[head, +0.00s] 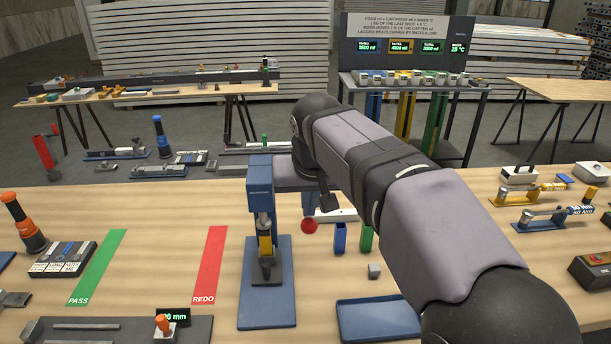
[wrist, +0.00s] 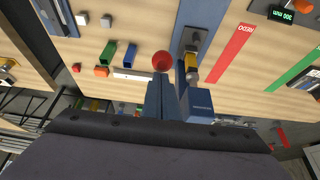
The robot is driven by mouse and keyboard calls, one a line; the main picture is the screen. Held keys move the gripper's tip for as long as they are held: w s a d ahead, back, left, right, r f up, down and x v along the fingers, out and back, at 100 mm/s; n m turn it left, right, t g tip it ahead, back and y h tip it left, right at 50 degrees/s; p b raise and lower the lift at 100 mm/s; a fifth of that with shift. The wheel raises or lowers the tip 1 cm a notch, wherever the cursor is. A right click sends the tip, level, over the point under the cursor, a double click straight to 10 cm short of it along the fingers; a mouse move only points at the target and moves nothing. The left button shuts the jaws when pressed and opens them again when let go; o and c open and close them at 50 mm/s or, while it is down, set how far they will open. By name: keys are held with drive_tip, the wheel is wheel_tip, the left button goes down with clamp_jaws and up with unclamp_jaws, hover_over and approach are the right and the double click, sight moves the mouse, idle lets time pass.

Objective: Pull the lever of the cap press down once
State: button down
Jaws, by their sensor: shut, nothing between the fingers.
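The blue cap press (head: 260,195) stands upright on its blue base plate at the middle of the bench. A yellow-banded part (head: 265,244) and a dark piece sit below its head. The red ball knob (head: 309,226) of the lever is right of the press; it also shows in the wrist view (wrist: 162,61). My gripper (head: 308,211) is shut and empty, pointing down just above the knob. In the wrist view the fingers (wrist: 161,78) end close to the knob, beside the press head (wrist: 199,104). I cannot tell whether they touch it. The lever's bar is mostly hidden.
A blue tray (head: 345,334) lies front right of the press, with a small grey block (head: 374,270) behind it. Blue (head: 340,238) and green (head: 366,240) bins stand right of the knob. A red REDO strip (head: 209,265) and green PASS strip (head: 98,268) lie left.

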wheel_tip(320, 180, up, 12)
drive_tip(key=p, duration=1)
drive_tip(key=shift+r+p, duration=0.15)
drive_tip(key=shift+p, duration=0.2)
drive_tip(key=s+d+f+g, duration=0.2)
drive_tip(key=s+d+f, duration=0.2)
drive_tip(key=s+f, duration=0.8)
drive_tip(key=s+d+f+g+b, duration=0.1)
drive_tip(key=s+d+f+g, duration=0.2)
drive_tip(key=s+f, duration=0.8)
wheel_tip(320, 180, down, 4)
drive_tip(key=shift+s+d+f, duration=0.2)
drive_tip(key=shift+s+d, duration=0.2)
drive_tip(key=shift+d, duration=0.85)
